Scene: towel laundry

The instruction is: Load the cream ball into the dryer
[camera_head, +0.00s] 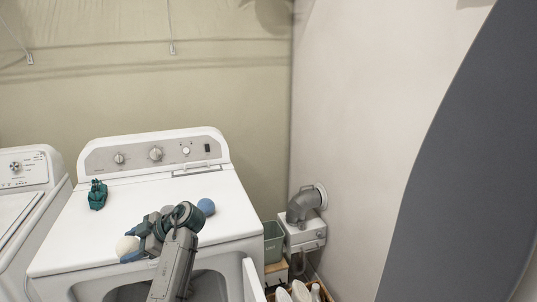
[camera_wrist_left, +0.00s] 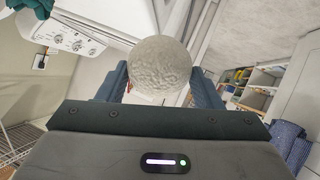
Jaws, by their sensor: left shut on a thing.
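The cream ball (camera_head: 127,245) is at the front left of the white dryer (camera_head: 150,192), in the jaws of my left gripper (camera_head: 134,248). In the left wrist view, the cream ball (camera_wrist_left: 160,64) sits between the two fingers of the left gripper (camera_wrist_left: 160,75), near their tips. In the head view the gripper and ball appear over the dryer's front edge; their exact height is hard to tell. The dryer's front opening (camera_head: 207,283) is partly hidden by my left arm. Its white door (camera_head: 251,282) stands open to the right. My right gripper is not in view.
A blue ball (camera_head: 206,206) and a partly hidden grey ball (camera_head: 167,210) are on the dryer top, close to my left arm. A teal object (camera_head: 97,194) lies at its left. A washer (camera_head: 22,200) stands left; a green bin (camera_head: 273,242) and vent pipe (camera_head: 303,204) are right.

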